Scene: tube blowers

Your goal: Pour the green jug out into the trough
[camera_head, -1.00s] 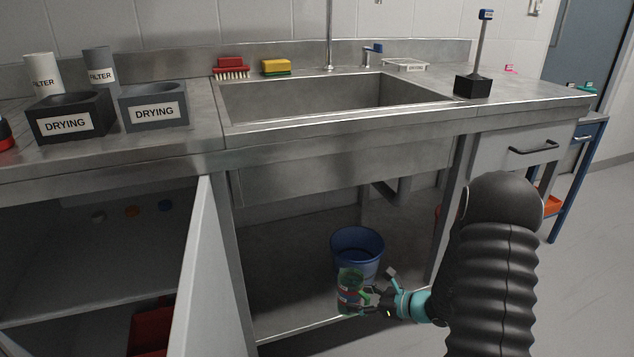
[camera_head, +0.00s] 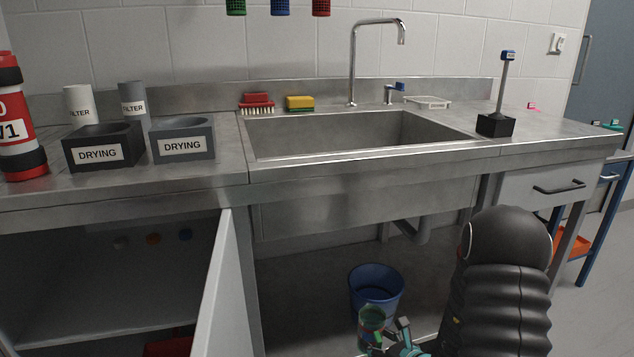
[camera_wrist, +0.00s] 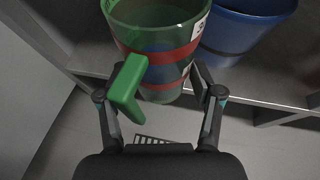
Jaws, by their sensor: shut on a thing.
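The green jug (camera_wrist: 158,45) is translucent, with a red band, a blue patch and a solid green handle (camera_wrist: 128,90). My gripper (camera_wrist: 162,85) is shut on the jug, one finger on each side of it, with the handle towards the wrist. In the head view the jug (camera_head: 371,322) is low, in front of the blue bucket under the sink, and looks upright. My gripper (camera_head: 385,345) shows only in part there, at the bottom edge. The trough is most likely the steel sink basin (camera_head: 330,135), set in the counter well above the jug.
The blue bucket (camera_head: 376,285) stands on the shelf below, and also shows beside the jug in the wrist view (camera_wrist: 245,30). The counter's front edge (camera_head: 370,167) lies above my gripper. An open cabinet door (camera_head: 222,285) stands to the left. A tall tap (camera_head: 352,65) rises behind the basin.

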